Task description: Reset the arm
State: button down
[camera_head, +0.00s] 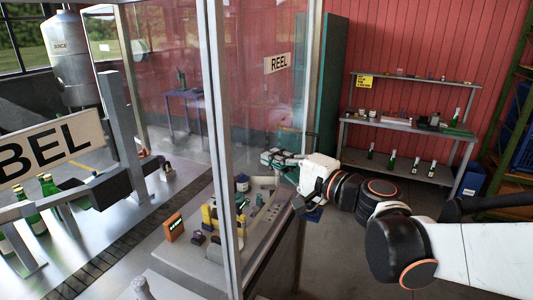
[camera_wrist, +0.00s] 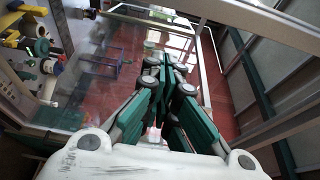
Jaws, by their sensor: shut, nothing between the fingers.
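My arm reaches in from the right in the head view. My gripper (camera_head: 268,158) points left at the right-hand side of a glass-walled machine enclosure, above its work surface. It also fills the middle of the wrist view (camera_wrist: 168,62). Its green and grey fingers are closed together, with nothing held between them. In the head view the fingers appear close to the enclosure's post, and I cannot tell exactly how far inside they are.
The enclosure post (camera_head: 222,150) stands close left of my gripper. Inside are yellow-and-grey fixtures (camera_head: 211,217) and an orange display box (camera_head: 174,227). Green bottles (camera_head: 48,186) stand at the left conveyor. A shelf bench (camera_head: 405,126) with bottles stands at the back right.

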jog(key=s+d+f+n+g+h+b, duration=0.1)
jog(key=s+d+f+n+h+b, duration=0.1)
jog(key=s+f+b, duration=0.45)
jog(key=s+d+f+n+g+h+b, duration=0.1)
jog(key=d+f+h+b, duration=0.15)
jog(key=f, duration=0.65)
jog(key=s+d+f+n+g+h+b, duration=0.1)
jog(key=s+d+f+n+b, duration=0.1)
jog(key=s+f+b, duration=0.45)
jog(key=s+d+f+n+g+h+b, duration=0.1)
jog(key=s+d+f+h+b, duration=0.3)
jog(key=d+f, duration=0.3)
jog(key=s+d+f+n+g+h+b, duration=0.1)
jog(key=s+d+f+n+h+b, duration=0.1)
jog(key=s+d+f+h+b, duration=0.2)
jog(key=d+f+b, duration=0.3)
jog(key=f, duration=0.5)
jog(key=shift+d, duration=0.15)
